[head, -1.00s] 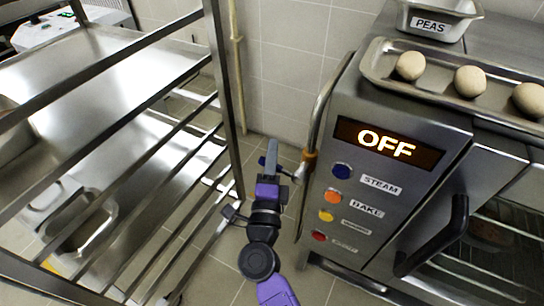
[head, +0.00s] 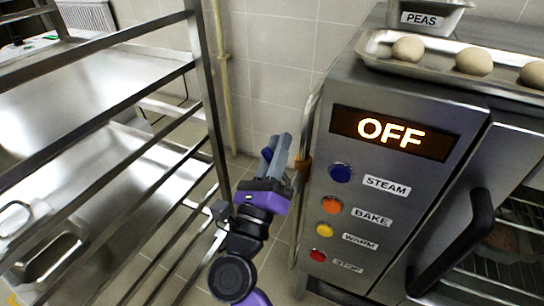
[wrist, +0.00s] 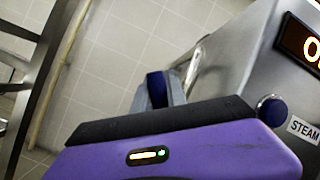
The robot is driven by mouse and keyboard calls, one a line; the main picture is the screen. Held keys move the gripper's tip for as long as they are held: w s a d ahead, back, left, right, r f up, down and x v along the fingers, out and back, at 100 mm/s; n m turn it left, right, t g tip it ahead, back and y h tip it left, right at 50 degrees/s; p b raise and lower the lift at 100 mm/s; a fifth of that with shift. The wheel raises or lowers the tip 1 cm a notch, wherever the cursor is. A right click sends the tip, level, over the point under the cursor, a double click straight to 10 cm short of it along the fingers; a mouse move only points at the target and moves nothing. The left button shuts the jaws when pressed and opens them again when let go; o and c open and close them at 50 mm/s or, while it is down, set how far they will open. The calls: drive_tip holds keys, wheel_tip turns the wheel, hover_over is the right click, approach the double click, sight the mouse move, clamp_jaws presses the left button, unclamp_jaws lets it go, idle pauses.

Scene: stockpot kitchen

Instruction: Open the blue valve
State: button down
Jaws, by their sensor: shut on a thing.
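The blue valve handle (head: 267,154) shows as a small dark blue piece at my fingers, left of the oven's side. It also shows between the fingertips in the wrist view (wrist: 156,90). My purple gripper (head: 277,148) is shut on this handle, its grey fingers pointing up and tilted a little right. The fingers hide much of the handle. A brass-orange fitting (head: 303,168) sits just right of the fingers on the metal pipe (head: 308,125) along the oven's side.
The oven panel (head: 392,132) reads OFF, with a blue STEAM button (head: 341,172) and several others. A dark oven handle (head: 455,245) juts out at right. A metal rack (head: 205,90) stands close on the left. A tray of dough balls (head: 372,52) is on top.

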drive_tip(key=shift+s+d+r+m+h+b, duration=0.1)
drive_tip(key=shift+d+m+h+b, duration=0.15)
drive_tip(key=shift+m, duration=0.3)
drive_tip(key=shift+s+d+m+h+b, duration=0.15)
drive_tip(key=shift+m+h, duration=0.2)
drive_tip(key=shift+m, duration=0.2)
drive_tip(key=c, duration=1.4)
unclamp_jaws()
drive_tip(key=shift+o, duration=0.2)
drive_tip(key=shift+r, duration=0.1)
drive_tip(key=p+v, duration=0.1)
drive_tip(key=v, duration=0.6)
drive_tip(key=shift+s+p, duration=0.35)
drive_tip(key=shift+p, duration=0.05)
drive_tip(key=shift+a, duration=0.1)
